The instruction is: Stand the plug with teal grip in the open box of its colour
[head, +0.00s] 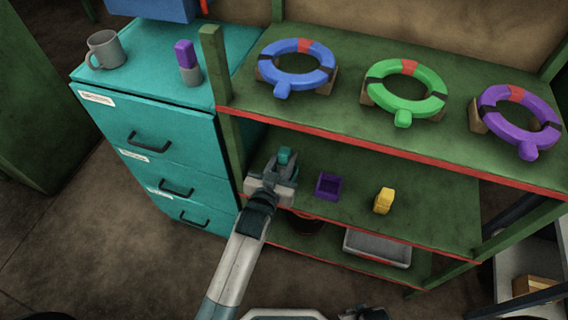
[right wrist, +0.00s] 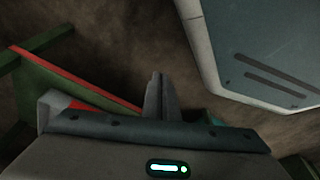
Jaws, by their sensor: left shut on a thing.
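My left gripper (head: 282,170) is shut on the plug with teal grip (head: 286,155), over the left end of the middle shelf. The teal grip shows above the fingers; its lower part is hidden, so I cannot tell whether it touches anything. A small open purple box (head: 329,187) stands on the shelf just right of this gripper. I see no open teal box; the gripper hides part of the shelf. My right gripper (right wrist: 158,95) has its fingers together and empty in the right wrist view, away from the shelf.
A plug with purple grip (head: 186,60) and a grey mug (head: 104,50) stand on the teal cabinet (head: 150,98). A yellow object (head: 384,200) is on the middle shelf. Blue (head: 297,64), green (head: 405,90) and purple rings (head: 519,120) lie on the upper shelf, above the arm. A grey tray (head: 378,248) is below.

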